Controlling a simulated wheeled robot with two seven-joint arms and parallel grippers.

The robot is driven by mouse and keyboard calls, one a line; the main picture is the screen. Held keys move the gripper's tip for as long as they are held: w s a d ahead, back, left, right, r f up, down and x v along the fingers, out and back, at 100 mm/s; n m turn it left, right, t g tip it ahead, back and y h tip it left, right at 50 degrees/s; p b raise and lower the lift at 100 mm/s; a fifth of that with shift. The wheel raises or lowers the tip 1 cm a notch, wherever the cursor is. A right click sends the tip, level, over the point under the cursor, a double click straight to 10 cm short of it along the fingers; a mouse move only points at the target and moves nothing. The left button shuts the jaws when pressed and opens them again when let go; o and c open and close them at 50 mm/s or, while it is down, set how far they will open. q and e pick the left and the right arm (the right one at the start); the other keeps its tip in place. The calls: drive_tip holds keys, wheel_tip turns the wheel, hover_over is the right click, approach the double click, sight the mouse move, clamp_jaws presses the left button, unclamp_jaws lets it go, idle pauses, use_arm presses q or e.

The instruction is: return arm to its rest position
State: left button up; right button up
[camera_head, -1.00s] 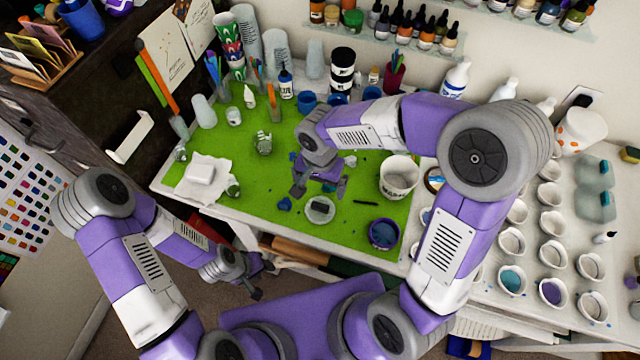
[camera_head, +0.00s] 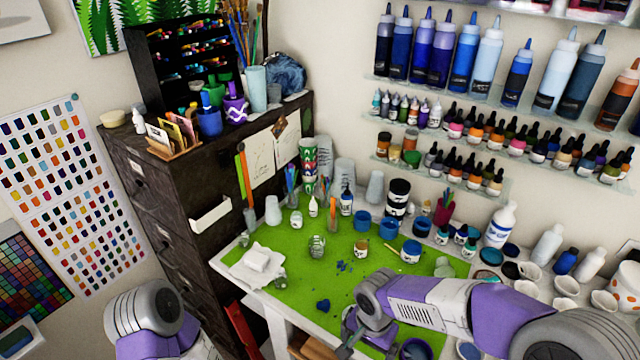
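My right arm comes in from the right, low in the head view. Its gripper (camera_head: 368,346) is at the bottom edge, over the front of the green mat (camera_head: 300,262). The fingers look spread apart with nothing visible between them, though the frame edge cuts the view. A purple cup (camera_head: 415,349) is partly visible just right of the gripper. Only the upper part of my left arm shows at the bottom left; its gripper is out of the frame.
Blue cups (camera_head: 411,251), jars and a glass jar (camera_head: 316,248) stand on the mat. A white cloth (camera_head: 256,262) lies at its left. A dark cabinet (camera_head: 185,205) stands left. Bottle shelves (camera_head: 440,100) line the wall. White cups (camera_head: 603,300) stand right.

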use_arm(q)
wheel_tip(320, 180, down, 4)
drive_tip(key=b, duration=0.4)
use_arm(e)
drive_tip(key=s+f+n+y, duration=0.1)
drive_tip(key=s+f, duration=0.2)
drive_tip(key=f, duration=0.6)
drive_tip(key=s+f+n+y, duration=0.1)
drive_tip(key=s+f, duration=0.2)
drive_tip(key=f, duration=0.7)
drive_tip(key=s+f+n+y, duration=0.2)
drive_tip(key=s+f, duration=0.2)
drive_tip(key=f, duration=0.6)
drive_tip(key=shift+a+t, duration=0.3)
drive_tip(key=shift+a, duration=0.05)
